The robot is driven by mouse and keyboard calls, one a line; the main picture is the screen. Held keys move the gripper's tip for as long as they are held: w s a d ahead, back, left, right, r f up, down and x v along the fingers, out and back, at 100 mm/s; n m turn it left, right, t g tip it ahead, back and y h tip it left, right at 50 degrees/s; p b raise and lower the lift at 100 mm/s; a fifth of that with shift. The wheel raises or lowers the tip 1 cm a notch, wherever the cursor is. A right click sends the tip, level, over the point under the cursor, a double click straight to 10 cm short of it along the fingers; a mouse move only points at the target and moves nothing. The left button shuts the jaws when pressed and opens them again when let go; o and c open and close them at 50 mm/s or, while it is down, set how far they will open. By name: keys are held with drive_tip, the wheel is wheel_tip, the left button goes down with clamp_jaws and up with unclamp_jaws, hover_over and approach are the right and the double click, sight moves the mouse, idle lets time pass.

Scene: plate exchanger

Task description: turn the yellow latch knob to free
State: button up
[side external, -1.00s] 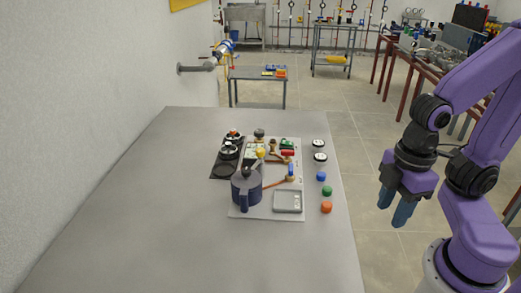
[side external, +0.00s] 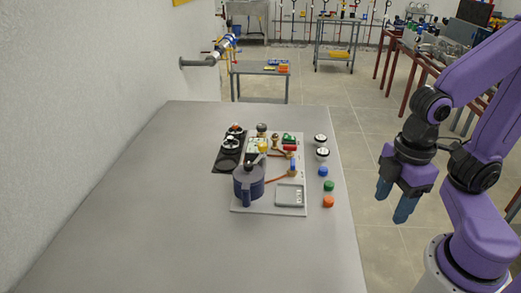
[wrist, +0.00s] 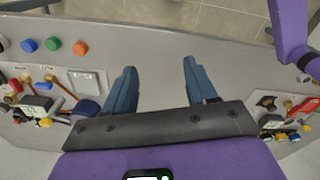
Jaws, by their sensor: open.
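The yellow knob (side external: 263,147) stands at the back of the light board (side external: 240,210), just behind the dark blue pot-like vessel (side external: 249,183). The vessel's top overlaps its lower part, so I cannot tell which way the knob is turned. A small yellow part also shows at the left of the wrist view (wrist: 45,122); I cannot tell if it is the same knob.
Blue (side external: 323,171), green (side external: 328,186) and orange (side external: 328,201) caps line the right of the board. Two black-and-white round parts (side external: 321,146) stand behind them. A dark tray (side external: 225,165) sits left. The table's front and left (side external: 130,220) are clear.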

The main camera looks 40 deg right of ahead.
drive_tip(key=w+a+r+n, duration=0.1)
drive_tip(key=w+a+r, duration=0.35)
drive_tip(key=w, duration=0.65)
wheel_tip(320, 180, up, 4)
drive_tip(key=n, duration=0.4)
hover_over(263, 144)
wheel_tip(263, 144, down, 17)
drive_tip(key=shift+c, duration=0.3)
drive_tip(key=c, duration=1)
